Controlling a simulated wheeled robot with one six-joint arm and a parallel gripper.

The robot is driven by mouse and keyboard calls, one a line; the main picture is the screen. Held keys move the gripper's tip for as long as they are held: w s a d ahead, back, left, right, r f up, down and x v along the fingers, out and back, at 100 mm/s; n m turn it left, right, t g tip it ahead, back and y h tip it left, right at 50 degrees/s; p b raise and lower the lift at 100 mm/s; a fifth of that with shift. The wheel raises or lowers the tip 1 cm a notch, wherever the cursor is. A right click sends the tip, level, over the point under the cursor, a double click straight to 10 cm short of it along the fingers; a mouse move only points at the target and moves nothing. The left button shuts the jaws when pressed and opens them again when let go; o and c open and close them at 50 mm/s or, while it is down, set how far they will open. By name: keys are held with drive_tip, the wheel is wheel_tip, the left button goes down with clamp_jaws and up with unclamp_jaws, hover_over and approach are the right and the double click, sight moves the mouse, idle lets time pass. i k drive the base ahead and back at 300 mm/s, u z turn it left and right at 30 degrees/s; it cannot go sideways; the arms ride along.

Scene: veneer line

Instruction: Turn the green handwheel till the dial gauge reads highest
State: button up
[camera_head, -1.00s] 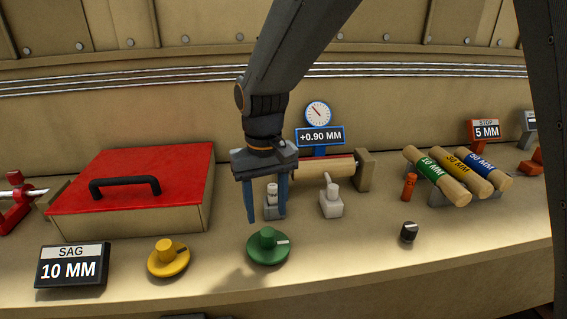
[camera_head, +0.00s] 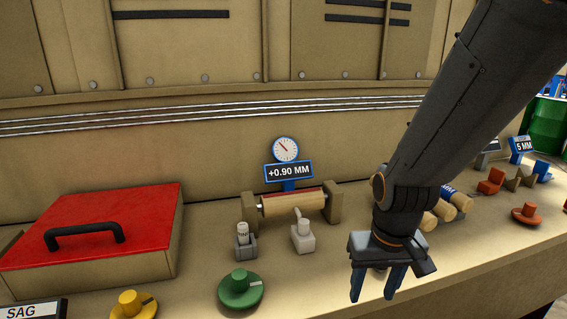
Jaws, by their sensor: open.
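The green handwheel (camera_head: 240,290) lies flat on the bench at the lower middle, with a raised hub and a pale pointer mark toward the right. The dial gauge (camera_head: 286,149) stands behind it, round and white, above a blue-framed display (camera_head: 289,171) reading +0.90 MM. Its needle points to the upper left. My gripper (camera_head: 374,284) points down, open and empty, to the right of the green handwheel and apart from it. My arm hides part of the bench behind.
A yellow knob (camera_head: 133,305) is left of the green handwheel. A wooden roller (camera_head: 293,204) with white fittings (camera_head: 303,236) stands behind. A red-lidded box (camera_head: 90,220) fills the left. An orange knob (camera_head: 527,214) is at right. Bench between handwheel and gripper is clear.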

sight(242, 289)
drive_tip(key=u, duration=1.05)
